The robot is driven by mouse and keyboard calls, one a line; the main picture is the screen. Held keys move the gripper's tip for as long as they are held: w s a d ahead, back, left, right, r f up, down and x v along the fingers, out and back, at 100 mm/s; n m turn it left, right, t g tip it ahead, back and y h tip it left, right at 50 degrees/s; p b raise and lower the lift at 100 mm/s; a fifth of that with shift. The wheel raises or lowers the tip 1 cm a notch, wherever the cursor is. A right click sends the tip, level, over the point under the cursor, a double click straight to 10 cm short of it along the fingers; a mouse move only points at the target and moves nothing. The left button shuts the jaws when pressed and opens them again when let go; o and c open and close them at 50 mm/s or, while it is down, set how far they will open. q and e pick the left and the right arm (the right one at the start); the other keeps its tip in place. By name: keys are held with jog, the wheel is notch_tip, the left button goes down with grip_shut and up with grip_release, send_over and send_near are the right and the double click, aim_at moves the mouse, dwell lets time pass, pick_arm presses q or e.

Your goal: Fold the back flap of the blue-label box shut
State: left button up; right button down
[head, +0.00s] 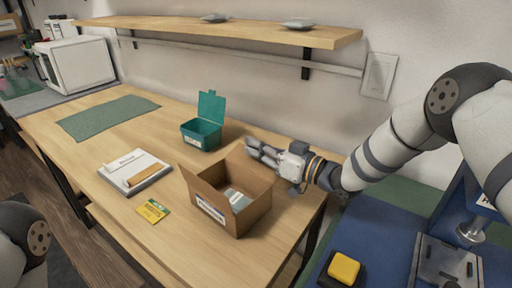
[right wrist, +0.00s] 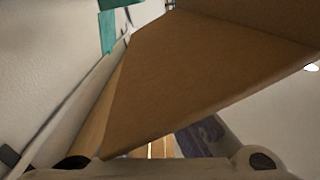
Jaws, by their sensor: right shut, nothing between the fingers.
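The blue-label box (head: 244,222) is an open brown carton on the wooden table, with a blue-and-white label on its front and a grey item (head: 237,200) inside. A flap stands up at its left side. My right gripper (head: 254,148) is at the box's back edge, fingers together and empty. It partly hides the back flap there. In the right wrist view a brown cardboard panel (right wrist: 205,65), apparently part of the box, fills the middle close to the gripper. I cannot tell whether they touch. My left gripper is out of view.
An open teal box (head: 201,134) stands behind the carton. A white-and-grey tray (head: 135,172) and a yellow-green packet (head: 153,211) lie to the left. A wooden shelf (head: 225,30) runs above. A blue surface with a yellow button (head: 344,268) is at right.

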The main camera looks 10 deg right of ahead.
jog(key=c, duration=1.9)
grip_release()
jog(key=v, duration=0.7)
jog(key=shift+s+d, duration=0.2)
jog(key=shift+s, duration=0.05)
